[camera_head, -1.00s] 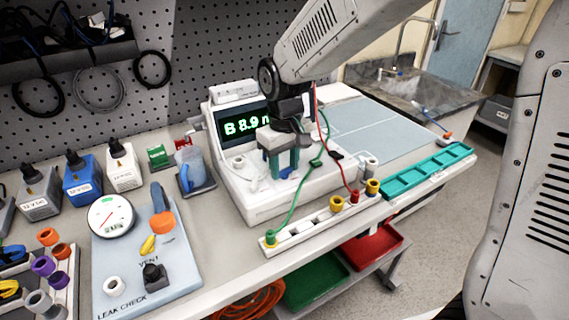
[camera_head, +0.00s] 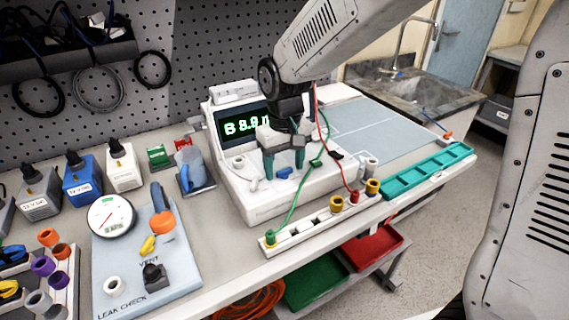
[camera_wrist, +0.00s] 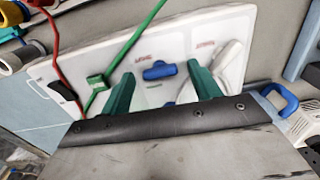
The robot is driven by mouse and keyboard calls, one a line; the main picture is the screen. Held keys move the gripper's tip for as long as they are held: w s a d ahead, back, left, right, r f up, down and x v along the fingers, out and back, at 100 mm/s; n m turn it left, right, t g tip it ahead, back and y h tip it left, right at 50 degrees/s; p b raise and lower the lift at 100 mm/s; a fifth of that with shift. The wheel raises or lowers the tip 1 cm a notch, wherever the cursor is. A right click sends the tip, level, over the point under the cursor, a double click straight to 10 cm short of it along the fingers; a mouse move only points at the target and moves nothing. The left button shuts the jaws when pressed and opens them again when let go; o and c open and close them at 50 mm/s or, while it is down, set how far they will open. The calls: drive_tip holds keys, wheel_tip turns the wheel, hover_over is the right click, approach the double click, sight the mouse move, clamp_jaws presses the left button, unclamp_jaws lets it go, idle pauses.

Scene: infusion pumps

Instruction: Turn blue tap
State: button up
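The blue tap (camera_head: 284,173) is a small blue handle on the white sloped front of the pump tester. In the wrist view the tap (camera_wrist: 159,71) lies crosswise in the gap between my fingertips. My gripper (camera_head: 284,170) is open, with one green finger on each side of the tap. In the wrist view both fingers of my gripper (camera_wrist: 160,70) stand apart from the tap, with visible gaps. I cannot tell how far the fingertips are above the panel.
A green lead (camera_head: 297,200) and a red lead (camera_head: 335,150) run close beside my gripper to a white terminal strip (camera_head: 300,232). The lit display (camera_head: 240,127) is behind it. A jug (camera_head: 189,165) and a leak check board (camera_head: 180,262) are to the left.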

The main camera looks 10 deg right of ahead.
sight(285, 170)
drive_tip(key=shift+r, duration=0.1)
wheel_tip(285, 170, up, 8)
drive_tip(key=shift+f, duration=0.2)
idle(0.3)
drive_tip(key=s+d+r+m, duration=0.1)
drive_tip(key=s+d, duration=0.4)
drive_tip(key=s, duration=0.3)
drive_tip(key=s+d+r+m+t, duration=0.1)
drive_tip(key=s+d, duration=0.4)
drive_tip(key=s, duration=0.3)
drive_tip(key=s+d+r+m, duration=0.1)
drive_tip(key=s+d, duration=0.4)
drive_tip(key=s, duration=0.4)
